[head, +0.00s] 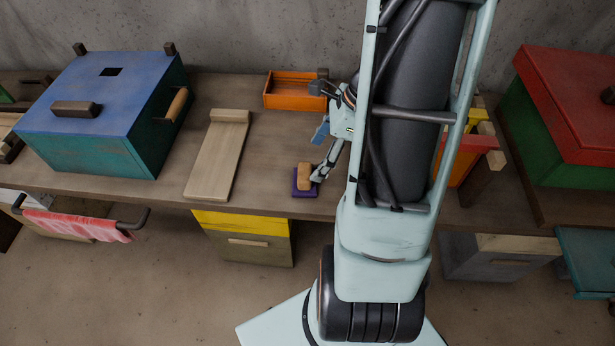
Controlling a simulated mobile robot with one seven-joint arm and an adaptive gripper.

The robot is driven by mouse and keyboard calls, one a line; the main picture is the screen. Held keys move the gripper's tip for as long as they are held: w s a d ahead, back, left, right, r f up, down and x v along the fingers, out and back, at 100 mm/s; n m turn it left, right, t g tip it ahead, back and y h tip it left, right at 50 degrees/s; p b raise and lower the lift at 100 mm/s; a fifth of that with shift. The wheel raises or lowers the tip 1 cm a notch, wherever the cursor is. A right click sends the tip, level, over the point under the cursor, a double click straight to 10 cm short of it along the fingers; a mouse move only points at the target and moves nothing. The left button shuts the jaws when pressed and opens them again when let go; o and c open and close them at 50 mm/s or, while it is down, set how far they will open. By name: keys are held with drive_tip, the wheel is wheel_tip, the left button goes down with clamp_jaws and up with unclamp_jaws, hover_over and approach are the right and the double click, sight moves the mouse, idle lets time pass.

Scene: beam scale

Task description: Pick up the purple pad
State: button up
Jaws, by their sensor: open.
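The purple pad (297,189) is a small, flat piece near the front edge of the wooden table. An orange-brown wooden block (305,173) sits on top of it and hides most of its upper face. My gripper (318,172) is open just to the right of the pad and block, with its visible fingertip close to the block's right side. I cannot tell whether it touches the block or pad. My arm hides the table behind and to the right of the gripper.
An orange tray (285,101) stands at the back, and a wooden board (217,160) lies to the left. A blue-topped teal box (95,125) stands farther left. A red-lidded green box (570,140) is at the right. Table between board and pad is clear.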

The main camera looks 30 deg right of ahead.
sight(303, 171)
drive_tip(key=x, duration=0.4)
drive_tip(key=b+x, duration=0.1)
drive_tip(key=x, duration=0.3)
drive_tip(key=shift+w+f+b, duration=0.3)
drive_tip(key=shift+f, duration=0.05)
drive_tip(key=c, duration=1.3)
drive_tip(key=shift+r, duration=0.15)
drive_tip(key=shift+r, duration=0.65)
drive_tip(key=s+r+p, duration=0.1)
drive_tip(key=s+r, duration=0.2)
drive_tip(key=s, duration=0.1)
drive_tip(key=s+d+r+p, duration=0.1)
drive_tip(key=s+r, duration=0.3)
drive_tip(key=s, duration=0.1)
drive_tip(key=s+r+p, duration=0.1)
drive_tip(key=s+r, duration=0.3)
drive_tip(key=s, duration=0.1)
drive_tip(key=shift+d+r, duration=0.25)
drive_tip(key=shift+d, duration=0.05)
